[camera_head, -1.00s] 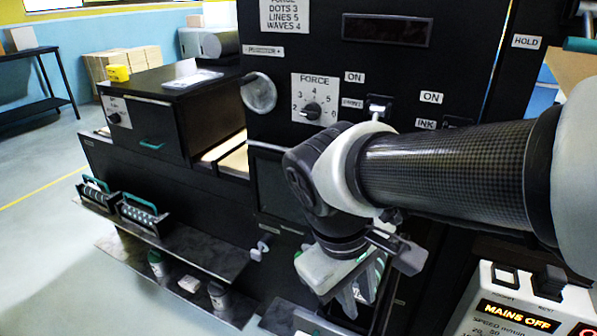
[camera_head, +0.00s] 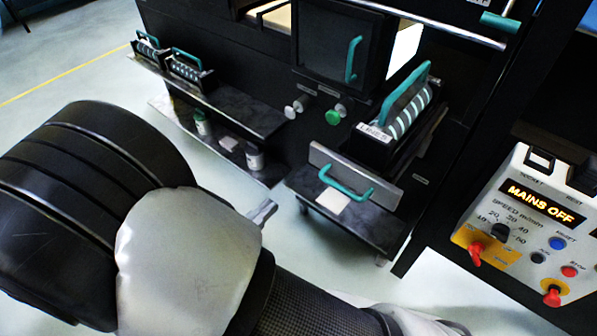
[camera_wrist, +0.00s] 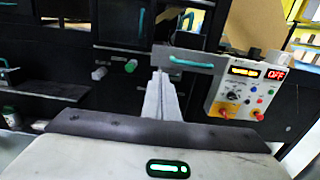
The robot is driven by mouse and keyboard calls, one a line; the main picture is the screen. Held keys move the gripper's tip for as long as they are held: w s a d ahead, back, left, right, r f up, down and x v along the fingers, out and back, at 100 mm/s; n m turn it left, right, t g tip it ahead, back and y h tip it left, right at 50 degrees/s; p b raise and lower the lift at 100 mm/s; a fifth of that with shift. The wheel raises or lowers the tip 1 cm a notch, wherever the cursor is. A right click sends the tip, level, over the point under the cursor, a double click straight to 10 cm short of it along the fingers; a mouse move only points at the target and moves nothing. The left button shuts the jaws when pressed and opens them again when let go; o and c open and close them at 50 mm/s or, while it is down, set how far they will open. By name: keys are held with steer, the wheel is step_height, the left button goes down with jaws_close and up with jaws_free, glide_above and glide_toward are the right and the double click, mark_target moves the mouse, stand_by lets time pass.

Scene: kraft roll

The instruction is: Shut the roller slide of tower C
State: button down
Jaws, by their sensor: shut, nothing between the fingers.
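The roller slide stands out from the black machine in the head view, with a grey front plate (camera_head: 322,158) and a teal bar handle (camera_head: 345,185). A roller cassette (camera_head: 405,112) with a teal handle and a LINES label is at the slide, behind the plate. No tower letter is readable. In the wrist view, the plate (camera_wrist: 219,62) and its handle (camera_wrist: 190,63) are beyond my gripper (camera_wrist: 161,76), whose shut, empty fingers overlap the plate's left end. I cannot tell whether they touch. In the head view, my arm hides most of the gripper.
A control box (camera_head: 535,205) reading MAINS OFF stands to the right. A white knob (camera_head: 298,106) and a green knob (camera_head: 335,114) project left of the slide. A shelf (camera_head: 230,108) with two more roller cassettes is further left. Open floor lies at the left.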

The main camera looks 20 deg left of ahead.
mark_target(318, 161)
steer(key=x, duration=1.3)
steer(key=shift+w+d, duration=0.15)
steer(key=shift+w, duration=0.1)
steer(key=b+x, duration=0.3)
steer(key=x, duration=3.3)
steer(key=shift+w+d+r, duration=0.2)
steer(key=shift+r, duration=0.15)
steer(key=shift+r, duration=0.15)
